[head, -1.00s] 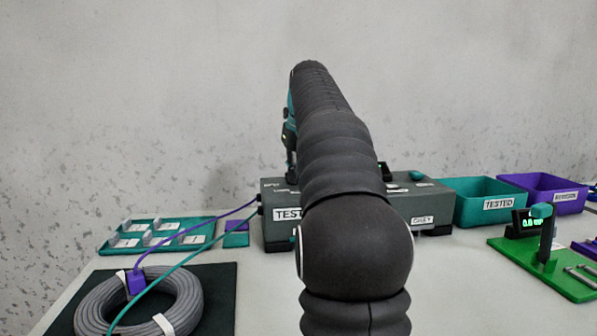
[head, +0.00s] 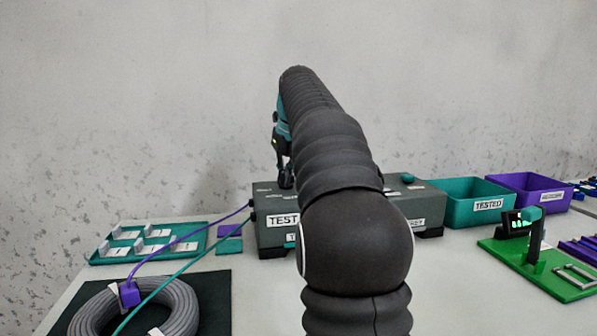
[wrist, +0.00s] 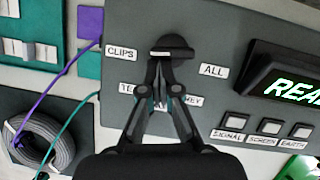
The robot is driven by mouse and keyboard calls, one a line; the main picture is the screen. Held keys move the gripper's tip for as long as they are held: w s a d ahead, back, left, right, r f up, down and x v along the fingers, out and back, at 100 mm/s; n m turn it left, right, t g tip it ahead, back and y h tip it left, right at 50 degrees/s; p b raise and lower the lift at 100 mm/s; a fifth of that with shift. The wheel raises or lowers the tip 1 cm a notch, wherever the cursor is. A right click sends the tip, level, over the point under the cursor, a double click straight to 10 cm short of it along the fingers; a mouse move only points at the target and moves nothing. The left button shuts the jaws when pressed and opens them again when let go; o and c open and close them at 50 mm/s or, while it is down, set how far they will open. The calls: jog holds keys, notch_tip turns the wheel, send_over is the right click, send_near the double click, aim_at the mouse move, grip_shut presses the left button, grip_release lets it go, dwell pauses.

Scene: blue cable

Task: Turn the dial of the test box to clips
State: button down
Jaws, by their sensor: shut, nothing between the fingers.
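The test box (head: 268,238) is a grey box at the table's back, partly hidden behind my arm. In the wrist view its panel (wrist: 120,20) shows a black dial (wrist: 172,42) with a crosswise bar. The CLIPS label (wrist: 121,53) is left of the dial and the ALL label (wrist: 213,71) right of it; two lower labels are partly covered by my fingers. My gripper (wrist: 160,64) is shut and empty, its fingertips at the dial's near side; I cannot tell if they touch it. In the head view my gripper (head: 285,180) points down over the box's left part.
A lit display (wrist: 290,88) and several buttons (wrist: 270,127) are right of the dial. Purple and teal leads run from the box's left side to a grey cable coil (head: 183,303). Teal (head: 455,207) and purple (head: 530,200) bins stand right; a green stand (head: 525,270) is nearer.

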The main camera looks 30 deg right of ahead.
jog(key=shift+w+r, duration=0.15)
jog(key=shift+w, duration=0.15)
jog(key=shift+s+d, duration=0.1)
jog(key=shift+d, duration=0.1)
jog(key=shift+s+d, duration=0.25)
jog(key=shift+d, duration=0.2)
jog(key=shift+s, duration=0.45)
jog(key=s, duration=0.1)
jog(key=s+a, duration=0.1)
jog(key=s+r, duration=0.1)
jog(key=shift+s+a, duration=0.2)
jog(key=shift+s, duration=0.1)
jog(key=v, duration=0.8)
jog(key=shift+r, duration=0.35)
jog(key=shift+s+a, duration=0.15)
